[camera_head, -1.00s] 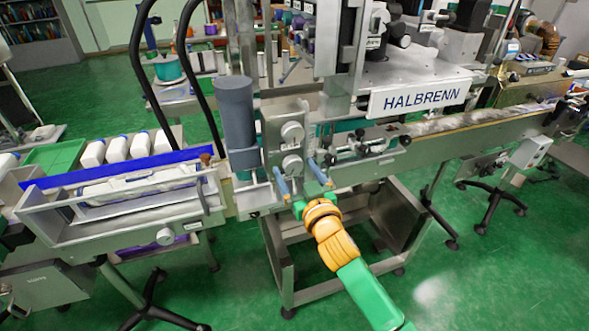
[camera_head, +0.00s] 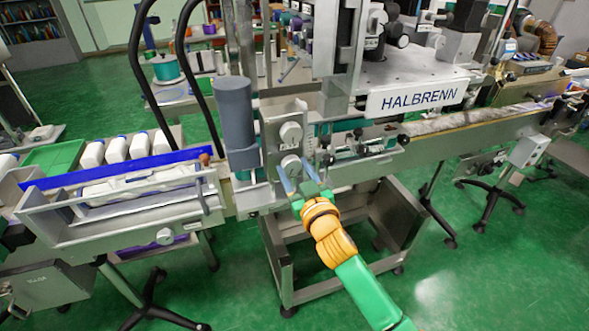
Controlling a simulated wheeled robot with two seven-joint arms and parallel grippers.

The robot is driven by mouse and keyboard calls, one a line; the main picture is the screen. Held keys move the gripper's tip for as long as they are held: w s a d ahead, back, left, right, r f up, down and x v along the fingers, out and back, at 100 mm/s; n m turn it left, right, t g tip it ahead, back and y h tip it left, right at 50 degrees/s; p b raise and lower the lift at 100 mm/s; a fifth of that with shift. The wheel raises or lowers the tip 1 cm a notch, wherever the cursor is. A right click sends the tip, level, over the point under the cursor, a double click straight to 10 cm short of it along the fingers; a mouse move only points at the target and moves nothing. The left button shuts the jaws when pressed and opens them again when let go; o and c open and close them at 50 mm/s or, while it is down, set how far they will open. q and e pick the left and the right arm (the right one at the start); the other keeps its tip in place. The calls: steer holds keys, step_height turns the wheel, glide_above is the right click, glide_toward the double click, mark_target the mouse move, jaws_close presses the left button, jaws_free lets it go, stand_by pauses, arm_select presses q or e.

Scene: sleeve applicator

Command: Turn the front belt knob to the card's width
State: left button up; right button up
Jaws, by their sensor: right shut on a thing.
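Two round silver knobs sit one above the other on the steel front plate of the machine. The upper knob (camera_head: 291,132) is free. My right gripper (camera_head: 293,167) is shut on the lower knob (camera_head: 290,161), with one blue-grey finger on each side of it. A small marked label (camera_head: 292,148) lies between the knobs, too small to read. I cannot tell from markings which knob is the front belt knob. No card with a readable width shows. My left gripper is not in view.
A grey cylinder (camera_head: 234,110) stands just left of the knobs. The infeed with white bottles (camera_head: 116,149) is at the left. A rail with black clamps (camera_head: 360,145) is to the right, below the HALBRENN sign (camera_head: 420,97).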

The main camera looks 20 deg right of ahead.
steer(key=n+p, duration=0.1)
steer(key=n, duration=0.2)
steer(key=shift+r, duration=0.1)
steer(key=n+p, duration=0.1)
steer(key=n, duration=0.3)
steer(key=n+p, duration=0.1)
steer(key=n, duration=0.2)
steer(key=shift+d+n, duration=0.1)
steer(key=shift+n, duration=0.2)
steer(key=n+p, duration=0.1)
steer(key=n, duration=0.2)
steer(key=shift+n, duration=0.3)
steer(key=n+p, duration=0.1)
steer(key=n, duration=0.2)
steer(key=shift+n, duration=0.3)
steer(key=n+p, duration=0.1)
steer(key=n, duration=0.2)
steer(key=shift+n, duration=0.4)
steer(key=n+p, duration=0.1)
steer(key=n, duration=0.3)
steer(key=shift+n+p, duration=0.3)
steer(key=shift+n, duration=1.2)
